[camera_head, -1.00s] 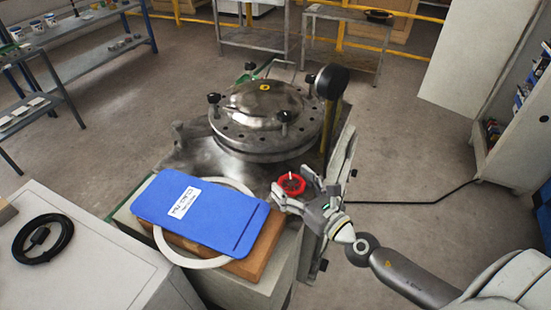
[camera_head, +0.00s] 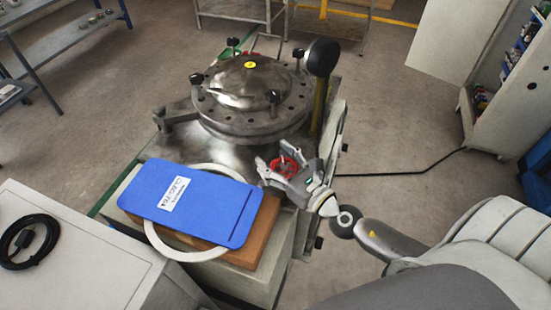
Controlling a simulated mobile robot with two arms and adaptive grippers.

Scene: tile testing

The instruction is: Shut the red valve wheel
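The red valve wheel (camera_head: 284,166) is small and sits at the front right of the metal test machine (camera_head: 250,100), just right of the blue board. My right gripper (camera_head: 283,170) is at the wheel, with its fingers spread on both sides of it. The fingers partly cover the wheel, and I cannot tell whether they touch it. My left gripper is not in view.
A blue board (camera_head: 195,205) with a white label lies over a white ring (camera_head: 180,247) and a brown block (camera_head: 255,245) beside the wheel. A black cable coil (camera_head: 28,240) lies on a white cabinet (camera_head: 85,265) at the left. A black knob (camera_head: 322,57) stands upright behind the wheel.

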